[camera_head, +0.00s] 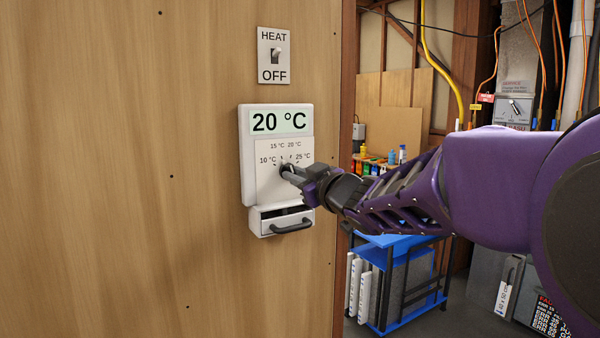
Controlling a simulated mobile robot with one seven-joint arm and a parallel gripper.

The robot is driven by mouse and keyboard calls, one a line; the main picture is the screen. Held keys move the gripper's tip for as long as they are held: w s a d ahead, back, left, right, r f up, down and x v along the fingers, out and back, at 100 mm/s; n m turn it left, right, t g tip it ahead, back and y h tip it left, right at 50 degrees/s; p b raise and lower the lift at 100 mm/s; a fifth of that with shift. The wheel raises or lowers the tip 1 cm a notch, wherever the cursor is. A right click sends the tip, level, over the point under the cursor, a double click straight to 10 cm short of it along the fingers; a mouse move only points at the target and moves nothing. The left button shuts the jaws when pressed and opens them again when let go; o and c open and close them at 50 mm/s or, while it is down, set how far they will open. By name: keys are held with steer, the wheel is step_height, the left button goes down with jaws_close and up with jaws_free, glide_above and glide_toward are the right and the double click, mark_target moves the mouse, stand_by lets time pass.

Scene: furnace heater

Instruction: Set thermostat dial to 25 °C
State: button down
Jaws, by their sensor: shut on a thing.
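The white thermostat (247,160) is mounted on the wooden wall. Its display (279,122) reads 20 °C. Below the display is a scale marked 10, 15, 20 and 25 °C around the dial (286,166). My gripper (291,172) comes in from the right and is shut on the dial. The fingers and wrist cover much of the dial, so its pointer direction is hard to make out.
A HEAT/OFF switch (275,57) is on the wall above the thermostat. A drawer-like part with a black handle (292,226) sits just below the dial. A blue-topped cart (395,241) stands beyond the wall's right edge. The wall left of the thermostat is clear.

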steer(key=shift+r+p, duration=0.1)
steer(key=shift+p, duration=0.25)
steer(key=m+p, duration=0.4)
steer(key=shift+m, duration=0.3)
stand_by(0.5)
steer(key=shift+m+p, duration=0.4)
steer(key=shift+p, duration=0.05)
steer(key=m, duration=0.3)
steer(key=shift+m, duration=0.4)
